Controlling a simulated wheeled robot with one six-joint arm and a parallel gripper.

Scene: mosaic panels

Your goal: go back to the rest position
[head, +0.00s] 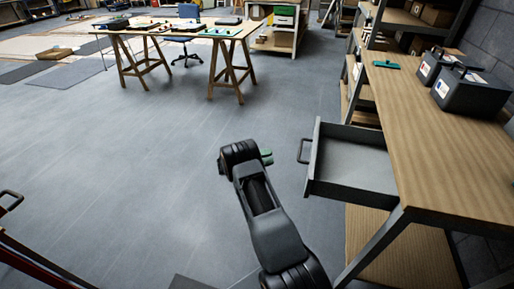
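My arm reaches up from the bottom middle of the head view, over the open floor left of the drawer. The wrist end, with my gripper (240,156), is left of the open drawer (350,165) and apart from it. The fingers are hidden behind the wrist, so I cannot see whether they are open or shut. A small green piece (266,156) shows at the right side of the wrist. I cannot tell whether it is held or part of the gripper.
The drawer sticks out from a wooden workbench (440,140) at right, its inside bare where seen. On the bench are a green tool (385,64) and two dark toolboxes (470,92). A trestle table (232,32) stands far back.

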